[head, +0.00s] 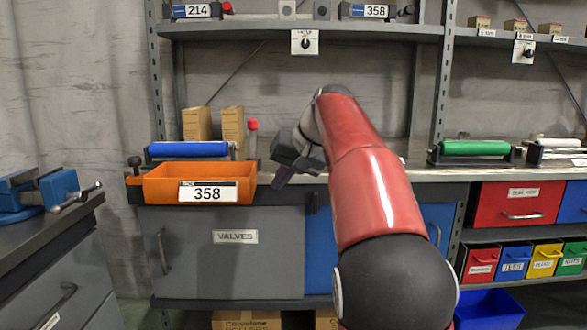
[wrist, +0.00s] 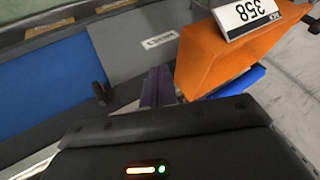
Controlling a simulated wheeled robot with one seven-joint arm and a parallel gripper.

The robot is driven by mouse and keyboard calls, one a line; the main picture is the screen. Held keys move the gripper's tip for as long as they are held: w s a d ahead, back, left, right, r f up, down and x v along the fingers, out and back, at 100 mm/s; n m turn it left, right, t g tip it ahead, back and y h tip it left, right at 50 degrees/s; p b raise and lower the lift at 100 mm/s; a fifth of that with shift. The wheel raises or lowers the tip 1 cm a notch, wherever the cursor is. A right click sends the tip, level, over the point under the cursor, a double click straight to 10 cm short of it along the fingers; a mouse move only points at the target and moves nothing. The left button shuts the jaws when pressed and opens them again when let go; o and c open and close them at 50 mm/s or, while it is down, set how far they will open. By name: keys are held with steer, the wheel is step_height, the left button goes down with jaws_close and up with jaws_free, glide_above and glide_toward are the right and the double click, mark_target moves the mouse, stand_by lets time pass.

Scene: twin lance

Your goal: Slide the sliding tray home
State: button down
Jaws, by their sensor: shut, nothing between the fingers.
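The orange tray (head: 160,184) with a white 358 plate (head: 208,191) juts out over the front edge of the counter at left. In the wrist view the same tray (wrist: 212,62) shows upside down at upper right. My gripper (head: 281,180) is just right of the tray, around counter height, with its dark purple fingers pointing down. In the wrist view my fingers (wrist: 157,88) are together, empty, and close beside the tray's side. I cannot tell whether they touch it.
A blue roller (head: 190,149) and cardboard boxes (head: 197,124) stand behind the tray. Below is a grey cabinet front (head: 262,258) labelled VALVES. A blue vise (head: 58,188) is on the left bench. A green roller (head: 474,148) lies on the counter at right.

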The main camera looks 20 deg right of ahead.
mark_target(253, 190)
steer(key=shift+w+a, duration=0.3)
steer(key=shift+a, duration=0.65)
steer(key=shift+w+a, duration=0.3)
steer(key=shift+a, duration=0.65)
steer(key=shift+a+r+p, duration=0.15)
steer(key=shift+a+p, duration=0.05)
steer(key=shift+p, duration=0.1)
steer(key=a+p, duration=0.1)
steer(key=a, duration=0.1)
steer(key=w+a+p, duration=0.1)
steer(key=a, duration=0.1)
steer(key=shift+w+r, duration=0.1)
steer(key=shift+w, duration=0.1)
steer(key=shift+a, duration=0.15)
